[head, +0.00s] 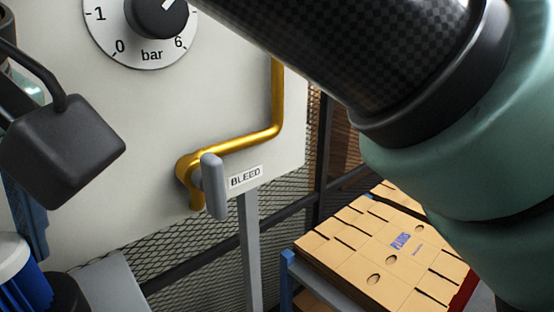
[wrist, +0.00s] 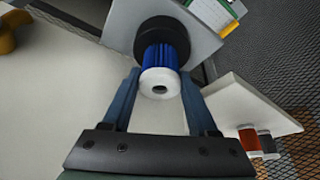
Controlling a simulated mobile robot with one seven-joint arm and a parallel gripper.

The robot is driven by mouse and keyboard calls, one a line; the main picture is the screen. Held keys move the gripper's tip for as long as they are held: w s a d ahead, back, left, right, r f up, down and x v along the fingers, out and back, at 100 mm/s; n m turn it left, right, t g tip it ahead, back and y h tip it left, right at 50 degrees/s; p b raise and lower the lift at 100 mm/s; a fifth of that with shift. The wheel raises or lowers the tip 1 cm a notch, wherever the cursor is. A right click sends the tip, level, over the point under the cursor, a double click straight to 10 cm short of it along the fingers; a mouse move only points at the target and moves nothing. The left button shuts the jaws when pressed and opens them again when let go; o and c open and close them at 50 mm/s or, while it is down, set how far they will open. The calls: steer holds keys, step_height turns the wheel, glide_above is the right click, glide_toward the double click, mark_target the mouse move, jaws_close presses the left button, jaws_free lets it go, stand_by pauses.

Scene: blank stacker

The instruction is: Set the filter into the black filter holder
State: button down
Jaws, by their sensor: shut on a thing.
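The filter is a blue pleated cylinder (wrist: 160,57) with a white end cap that has a dark hole in it. My gripper (wrist: 160,76) is shut on the filter, with one blue finger on each side near the white cap. The black filter holder (wrist: 162,33) is a round dark ring at the filter's far end, in line with it. The ring hides that end, so I cannot tell how deep the filter sits. In the head view the blue filter (head: 31,288) shows at the lower left edge, with the black holder (head: 68,296) beside it, both partly cut off.
A pale panel carries a bar dial (head: 155,18), a brass pipe (head: 240,139) and a grey lever (head: 214,186) near a BLEED label. Red and grey spools (wrist: 249,138) stand at the wrist view's right.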

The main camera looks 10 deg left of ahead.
steer(key=shift+c, duration=0.9)
jaws_free()
steer(key=b+v, duration=0.2)
steer(key=v, duration=1)
